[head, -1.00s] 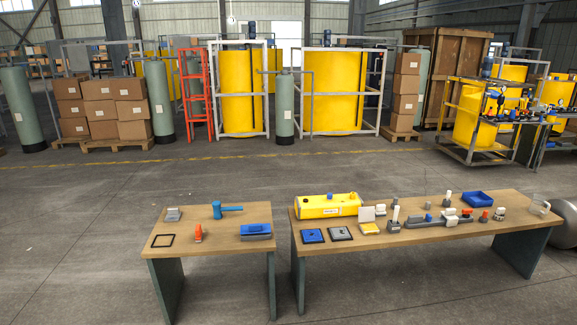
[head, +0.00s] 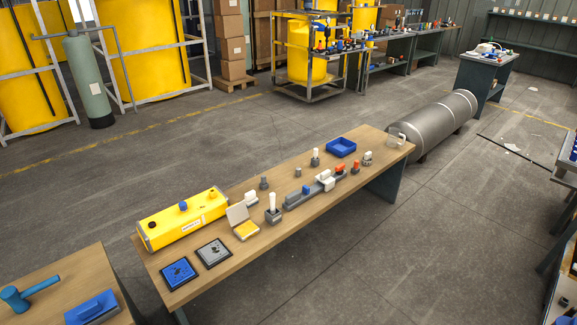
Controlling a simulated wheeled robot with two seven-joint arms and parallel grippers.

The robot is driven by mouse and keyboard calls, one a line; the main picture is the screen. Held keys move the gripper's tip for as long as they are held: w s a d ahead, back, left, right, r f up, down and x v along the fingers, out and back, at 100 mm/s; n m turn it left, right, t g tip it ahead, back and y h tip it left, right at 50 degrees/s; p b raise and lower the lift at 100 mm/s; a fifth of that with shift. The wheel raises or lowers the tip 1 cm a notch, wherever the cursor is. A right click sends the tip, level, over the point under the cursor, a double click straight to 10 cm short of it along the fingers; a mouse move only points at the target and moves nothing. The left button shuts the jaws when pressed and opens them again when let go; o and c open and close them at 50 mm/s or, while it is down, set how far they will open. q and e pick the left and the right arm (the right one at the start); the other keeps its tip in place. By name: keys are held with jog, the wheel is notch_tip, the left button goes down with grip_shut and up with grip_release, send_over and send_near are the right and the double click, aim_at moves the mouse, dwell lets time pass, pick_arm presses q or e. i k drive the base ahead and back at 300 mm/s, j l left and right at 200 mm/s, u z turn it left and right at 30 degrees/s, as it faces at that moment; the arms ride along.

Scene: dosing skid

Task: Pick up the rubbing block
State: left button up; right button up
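A block with a blue top and handle over a grey base (head: 92,308), which looks like the rubbing block, lies on the small wooden table (head: 85,268) at the lower left of the head view. Its lower part is close to the bottom edge of the picture. A blue mallet (head: 28,291) lies to its left on the same table. Neither of my grippers is in view.
A long wooden table (head: 330,213) holds a yellow tank (head: 182,219), blue and grey square plates, a blue tray (head: 341,147) and several small fittings. A grey cylinder (head: 435,122) lies behind its far end. Open floor spreads to the right.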

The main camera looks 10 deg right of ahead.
aim_at(251, 200)
jog(key=i+l+z, duration=0.25)
jog(key=z, duration=0.15)
jog(key=i+z, duration=0.85)
jog(key=i+j+z, duration=0.1)
jog(key=i+z, duration=0.3)
jog(key=i+u, duration=0.2)
jog(key=i, duration=0.2)
jog(key=i+l+u, duration=0.2)
jog(key=i, duration=0.25)
jog(key=i+l+u, duration=0.2)
jog(key=i, duration=0.2)
jog(key=u, duration=1.9)
